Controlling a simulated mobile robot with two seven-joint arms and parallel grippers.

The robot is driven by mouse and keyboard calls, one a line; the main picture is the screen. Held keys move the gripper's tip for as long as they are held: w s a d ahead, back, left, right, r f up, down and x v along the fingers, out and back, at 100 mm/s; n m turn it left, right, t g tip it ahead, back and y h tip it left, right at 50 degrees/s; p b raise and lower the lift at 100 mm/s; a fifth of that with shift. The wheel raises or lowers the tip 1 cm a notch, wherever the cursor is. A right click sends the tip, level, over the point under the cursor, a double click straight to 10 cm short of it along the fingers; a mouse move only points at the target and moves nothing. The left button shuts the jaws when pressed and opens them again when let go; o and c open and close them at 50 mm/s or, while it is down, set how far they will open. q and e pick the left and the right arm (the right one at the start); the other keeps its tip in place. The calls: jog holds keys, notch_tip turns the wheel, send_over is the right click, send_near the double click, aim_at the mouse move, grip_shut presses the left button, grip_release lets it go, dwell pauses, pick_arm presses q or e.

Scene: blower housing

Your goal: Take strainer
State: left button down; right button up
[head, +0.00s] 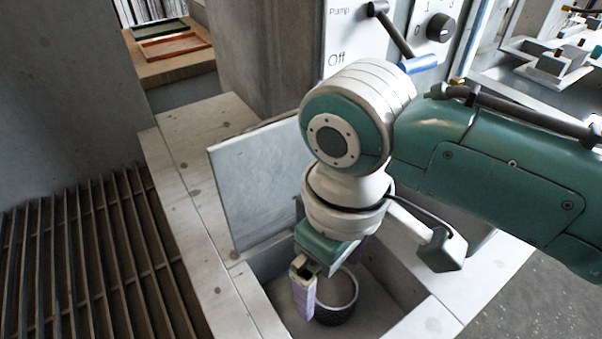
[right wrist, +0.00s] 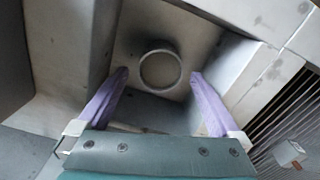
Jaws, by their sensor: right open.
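The strainer (head: 336,316), a round dark-sided basket with a pale ring rim, stands on the floor of a square pit. In the right wrist view the strainer (right wrist: 160,88) shows as a ring near the top middle, beyond the fingertips. My right gripper (head: 326,292) reaches down into the pit opening, close to the strainer. Its two purple fingers are wide apart with nothing between them, and in the right wrist view the gripper (right wrist: 160,74) has a finger on each side of the ring. The strainer is partly hidden by the gripper in the head view. My left gripper is not in view.
A grey lid (head: 262,185) stands raised along the pit's back left side. Concrete rim (head: 222,290) surrounds the pit. A slatted grating (head: 80,260) lies left. A panel (head: 350,40) with a pump lever marked Off stands behind. Trays (head: 172,45) lie on a far ledge.

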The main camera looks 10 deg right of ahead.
aim_at(334, 285)
jog(key=f, duration=0.1)
jog(key=f+b, duration=0.1)
jog(key=f, duration=0.2)
jog(key=shift+s+d+f, duration=0.1)
jog(key=shift+s+f, duration=0.15)
jog(key=shift+f, duration=0.15)
jog(key=shift+c, duration=0.2)
jog(key=c, duration=1.4)
jog(key=shift+c, duration=0.2)
jog(key=shift+r, duration=0.15)
notch_tip(334, 285, up, 20)
jog(key=p, duration=0.5)
jog(key=shift+p, duration=0.3)
